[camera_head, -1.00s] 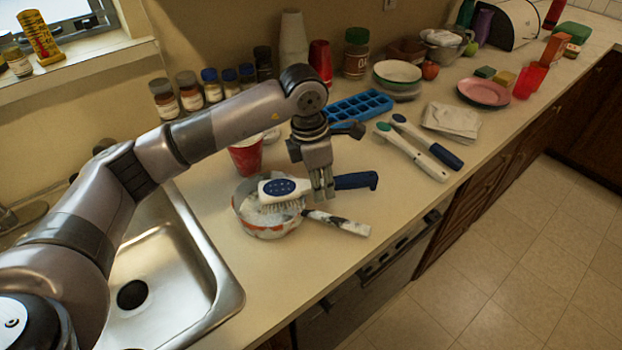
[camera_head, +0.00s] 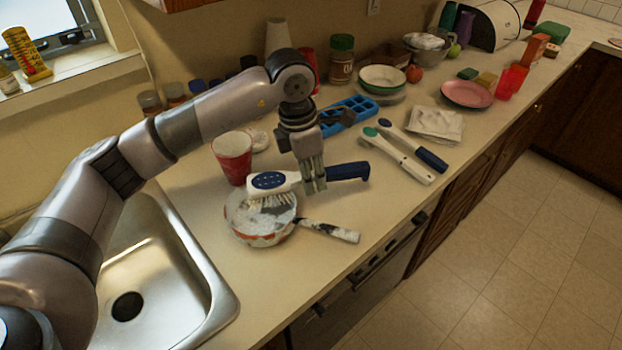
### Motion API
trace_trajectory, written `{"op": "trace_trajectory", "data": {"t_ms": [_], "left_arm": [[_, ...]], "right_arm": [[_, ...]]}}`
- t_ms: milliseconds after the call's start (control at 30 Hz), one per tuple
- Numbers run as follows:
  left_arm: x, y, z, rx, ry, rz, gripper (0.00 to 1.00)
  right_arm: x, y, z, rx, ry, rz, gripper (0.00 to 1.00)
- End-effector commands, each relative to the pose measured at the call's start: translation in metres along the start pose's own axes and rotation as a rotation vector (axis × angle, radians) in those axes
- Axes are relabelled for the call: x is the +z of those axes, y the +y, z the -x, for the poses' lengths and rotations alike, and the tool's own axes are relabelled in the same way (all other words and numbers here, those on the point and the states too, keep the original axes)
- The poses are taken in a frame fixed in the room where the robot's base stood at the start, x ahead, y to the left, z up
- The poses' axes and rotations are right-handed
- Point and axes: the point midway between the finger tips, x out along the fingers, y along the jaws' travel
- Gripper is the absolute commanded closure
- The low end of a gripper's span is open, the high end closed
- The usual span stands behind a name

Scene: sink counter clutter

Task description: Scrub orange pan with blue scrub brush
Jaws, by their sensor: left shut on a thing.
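The orange pan (camera_head: 262,238) sits on the counter just right of the sink, with white foam or residue inside and its dark, white-smeared handle (camera_head: 330,231) pointing right. My left gripper (camera_head: 314,188) is shut on the blue scrub brush (camera_head: 347,171), around the middle of its handle. The brush head (camera_head: 268,182) is white with a blue oval, and its bristles point down over the far part of the pan. I cannot tell whether the bristles touch the pan's inside. My right gripper is not in view.
A red cup (camera_head: 233,158) stands close behind the pan. A blue ice tray (camera_head: 347,115), two more brushes (camera_head: 404,153) and a folded cloth (camera_head: 434,123) lie to the right. The steel sink (camera_head: 165,280) is at left. The counter front near the pan is clear.

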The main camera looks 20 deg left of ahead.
Motion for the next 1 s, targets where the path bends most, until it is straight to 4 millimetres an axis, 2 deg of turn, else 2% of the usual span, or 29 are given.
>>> {"op": "trace_trajectory", "data": {"t_ms": [100, 467, 800, 1000], "left_arm": [[0.002, 0.0, 0.01, 0.0, -0.001, 0.0, 0.98], [0.002, 0.0, 0.013, 0.0, -0.001, 0.0, 0.98], [0.006, 0.0, 0.04, 0.0, 0.0, 0.0, 0.98], [0.006, 0.0, 0.04, 0.0, 0.0, 0.0, 0.98]], "right_arm": [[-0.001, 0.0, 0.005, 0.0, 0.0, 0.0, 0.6], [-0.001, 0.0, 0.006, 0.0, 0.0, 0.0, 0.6], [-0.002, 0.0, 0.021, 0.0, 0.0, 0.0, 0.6], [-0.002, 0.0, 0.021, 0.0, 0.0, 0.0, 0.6]]}}
